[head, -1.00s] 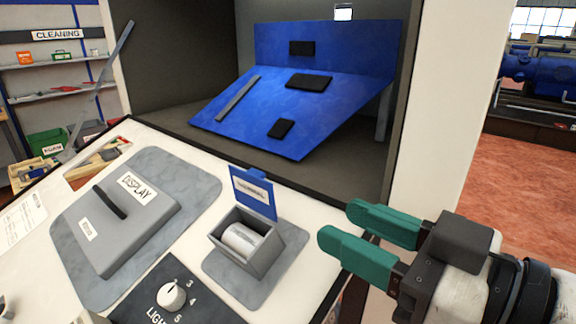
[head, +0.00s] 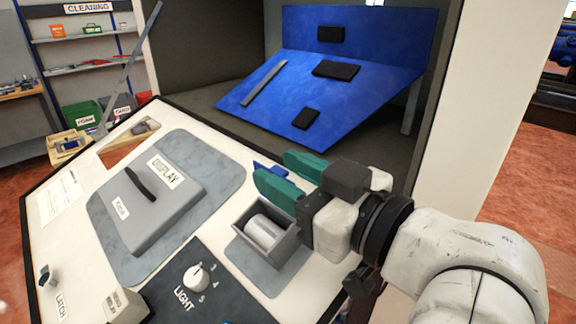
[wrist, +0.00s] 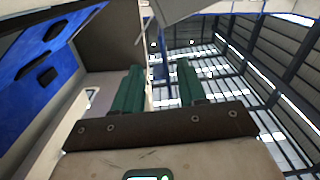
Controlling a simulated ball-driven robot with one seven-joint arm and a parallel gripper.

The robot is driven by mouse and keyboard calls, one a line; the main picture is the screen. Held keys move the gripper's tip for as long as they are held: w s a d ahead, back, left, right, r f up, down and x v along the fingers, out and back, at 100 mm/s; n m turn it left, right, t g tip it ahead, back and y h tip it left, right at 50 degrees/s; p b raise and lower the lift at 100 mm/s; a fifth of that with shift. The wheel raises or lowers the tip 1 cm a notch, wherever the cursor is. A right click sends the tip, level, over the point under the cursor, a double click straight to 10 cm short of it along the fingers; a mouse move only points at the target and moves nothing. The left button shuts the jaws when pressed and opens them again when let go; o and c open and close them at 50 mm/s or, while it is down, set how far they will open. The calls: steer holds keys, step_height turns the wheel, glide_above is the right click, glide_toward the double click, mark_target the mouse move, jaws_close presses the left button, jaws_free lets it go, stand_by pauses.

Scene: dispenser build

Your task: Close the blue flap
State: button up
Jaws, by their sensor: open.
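The blue flap (head: 266,169) belongs to the small grey open-topped box (head: 268,262) on the sloping panel. Only a thin bit of it shows in the head view, behind my green fingers; the rest is hidden. My gripper (head: 273,168) is open, just above the back of the box, with its fingers pointing left. A pale cylinder (head: 263,232) lies inside the box.
A grey display cover (head: 165,205) sits to the left on the panel. A light knob (head: 196,278) is in front. A large blue slanted board (head: 320,95) with black blocks stands behind, inside a dark bay with a white right-hand post (head: 470,110).

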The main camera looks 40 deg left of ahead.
jaws_close()
stand_by(0.4)
